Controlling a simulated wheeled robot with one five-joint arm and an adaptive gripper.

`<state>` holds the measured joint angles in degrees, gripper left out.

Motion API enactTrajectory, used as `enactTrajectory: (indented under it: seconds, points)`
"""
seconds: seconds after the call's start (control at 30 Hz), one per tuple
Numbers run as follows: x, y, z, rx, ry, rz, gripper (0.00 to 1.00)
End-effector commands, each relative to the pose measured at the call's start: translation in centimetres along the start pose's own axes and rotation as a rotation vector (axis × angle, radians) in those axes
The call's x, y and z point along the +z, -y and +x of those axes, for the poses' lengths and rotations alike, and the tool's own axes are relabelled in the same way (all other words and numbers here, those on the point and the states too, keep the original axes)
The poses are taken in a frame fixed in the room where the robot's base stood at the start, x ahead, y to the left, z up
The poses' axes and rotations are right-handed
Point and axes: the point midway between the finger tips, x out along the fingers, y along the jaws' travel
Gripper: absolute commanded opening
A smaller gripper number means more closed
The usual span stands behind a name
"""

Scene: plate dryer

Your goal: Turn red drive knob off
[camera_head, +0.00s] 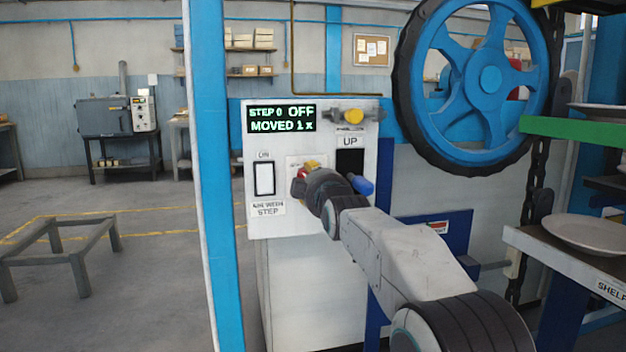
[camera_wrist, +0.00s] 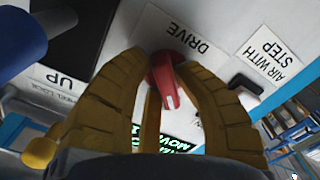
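The red drive knob (camera_wrist: 165,82) sits on the panel below the DRIVE label in the wrist view. In the head view a small red part of the knob (camera_head: 298,187) shows beside my gripper (camera_head: 308,172), which hides the rest. My gripper (camera_wrist: 166,70) has its yellow-brown fingertips on both sides of the knob, close against it, and looks shut on it. The display (camera_head: 282,119) reads "STEP 0 OFF" and "MOVED 1x".
A white rocker switch (camera_head: 264,179) is left of the knob. A blue lever (camera_head: 362,185) below the UP label is close on the right. A yellow handle (camera_head: 353,116) is above. The large blue wheel (camera_head: 488,80) and shelves with plates (camera_head: 588,234) stand at right.

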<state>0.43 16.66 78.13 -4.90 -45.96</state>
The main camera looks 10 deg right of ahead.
Motion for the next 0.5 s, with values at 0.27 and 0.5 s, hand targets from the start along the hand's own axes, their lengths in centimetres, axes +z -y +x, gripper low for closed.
enactTrajectory:
  seconds: [0.27,0.5]
  points:
    - [-0.02,0.06,0.02,-0.001,0.000,0.001,0.50]
    - [0.03,0.05,-0.04,-0.001,0.001,0.002,0.50]
